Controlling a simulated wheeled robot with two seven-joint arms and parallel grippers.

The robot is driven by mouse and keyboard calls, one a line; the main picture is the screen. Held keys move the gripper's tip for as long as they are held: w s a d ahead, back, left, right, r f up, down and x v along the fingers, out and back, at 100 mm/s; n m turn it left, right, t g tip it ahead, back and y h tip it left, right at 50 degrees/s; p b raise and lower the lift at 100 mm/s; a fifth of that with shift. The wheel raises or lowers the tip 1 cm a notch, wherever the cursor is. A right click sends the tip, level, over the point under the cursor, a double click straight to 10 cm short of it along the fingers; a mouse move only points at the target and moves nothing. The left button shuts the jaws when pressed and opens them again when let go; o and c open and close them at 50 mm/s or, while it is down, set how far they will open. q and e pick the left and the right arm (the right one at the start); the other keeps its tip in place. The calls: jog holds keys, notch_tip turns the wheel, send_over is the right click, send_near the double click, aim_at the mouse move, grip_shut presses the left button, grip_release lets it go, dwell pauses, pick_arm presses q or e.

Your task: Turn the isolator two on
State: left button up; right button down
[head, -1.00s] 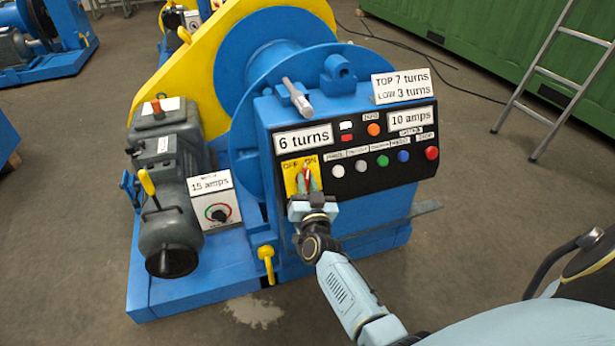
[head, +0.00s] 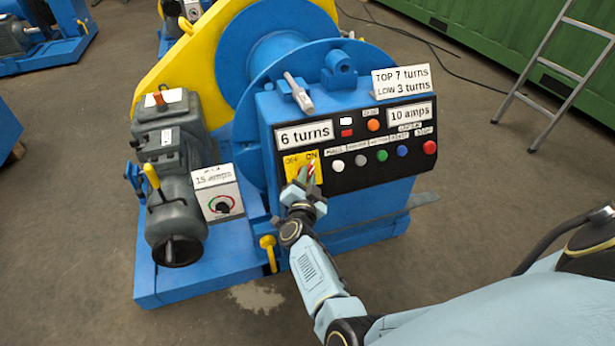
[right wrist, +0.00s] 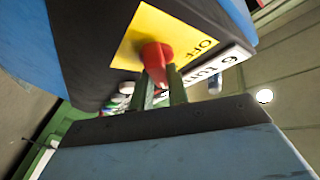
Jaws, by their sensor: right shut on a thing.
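The isolator switch is a yellow plate (head: 291,174) marked OFF on the left and ON on the right, at the lower left of the black control panel. Its red handle (head: 313,171) shows as a small patch below the ON mark. My right gripper (head: 308,181) is at the handle. In the right wrist view, the red handle (right wrist: 157,57) stands out from the yellow plate (right wrist: 150,25), with the green fingers (right wrist: 160,92) shut on it. I cannot read an isolator number or tell the handle's exact angle. My left gripper is not in view.
Coloured buttons (head: 382,155) sit right of the switch, close to my gripper. A "6 turns" display (head: 305,134) is above it. A grey motor (head: 172,180) and a white dial box (head: 218,196) stand left. A ladder (head: 550,80) leans at the right.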

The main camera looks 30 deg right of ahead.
jog(key=c, duration=1.4)
grip_release()
jog(key=shift+o, duration=0.2)
jog(key=shift+a, duration=0.1)
